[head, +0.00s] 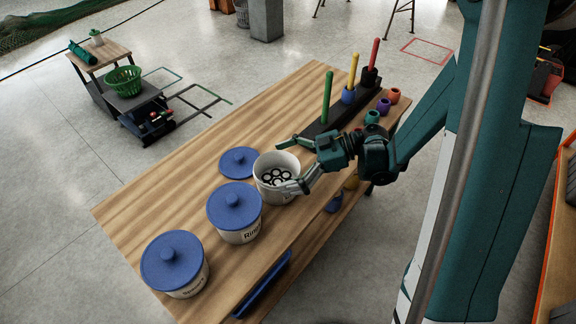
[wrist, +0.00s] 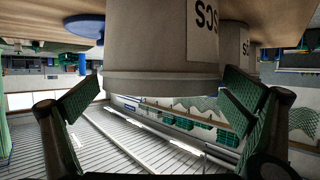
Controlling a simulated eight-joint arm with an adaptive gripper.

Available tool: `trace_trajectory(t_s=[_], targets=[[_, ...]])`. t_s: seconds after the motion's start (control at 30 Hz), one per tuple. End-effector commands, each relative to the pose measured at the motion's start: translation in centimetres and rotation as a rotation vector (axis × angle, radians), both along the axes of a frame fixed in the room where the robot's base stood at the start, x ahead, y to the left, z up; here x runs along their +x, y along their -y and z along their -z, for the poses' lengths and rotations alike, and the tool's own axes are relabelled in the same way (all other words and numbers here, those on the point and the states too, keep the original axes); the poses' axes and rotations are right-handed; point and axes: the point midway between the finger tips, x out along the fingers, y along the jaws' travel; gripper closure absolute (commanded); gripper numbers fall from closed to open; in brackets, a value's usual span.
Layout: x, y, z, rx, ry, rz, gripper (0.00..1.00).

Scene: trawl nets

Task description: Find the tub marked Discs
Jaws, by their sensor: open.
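An open white tub (head: 267,190) stands upright on the wooden table, with several dark ring-shaped pieces (head: 275,177) inside. In the upside-down wrist view this tub (wrist: 150,50) fills the upper middle, and its partly visible label (wrist: 204,28) ends in letters like "scs". My gripper (head: 291,165) is open, with its fingers on either side of this tub; contact cannot be told. It also shows in the wrist view (wrist: 160,97). A blue lid (head: 238,160) lies on the table beside the tub. A blue-lidded tub (head: 236,213) has a label starting "Rin".
A dark rack with coloured pegs (head: 325,138) and several small coloured pots (head: 383,104) are at the far end. The table's left side (head: 150,200) is clear.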

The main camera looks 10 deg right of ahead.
Motion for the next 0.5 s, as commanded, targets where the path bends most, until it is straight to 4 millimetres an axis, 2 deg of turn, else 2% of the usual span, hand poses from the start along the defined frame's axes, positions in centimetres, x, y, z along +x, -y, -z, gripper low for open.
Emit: trace_trajectory(t_s=[0.2, 0.5], targets=[[-0.03, -0.84, 0.3, 0.0, 0.001, -0.001, 0.0], [-0.02, -0.88, 0.29, 0.0, 0.0, 0.0, 0.0]])
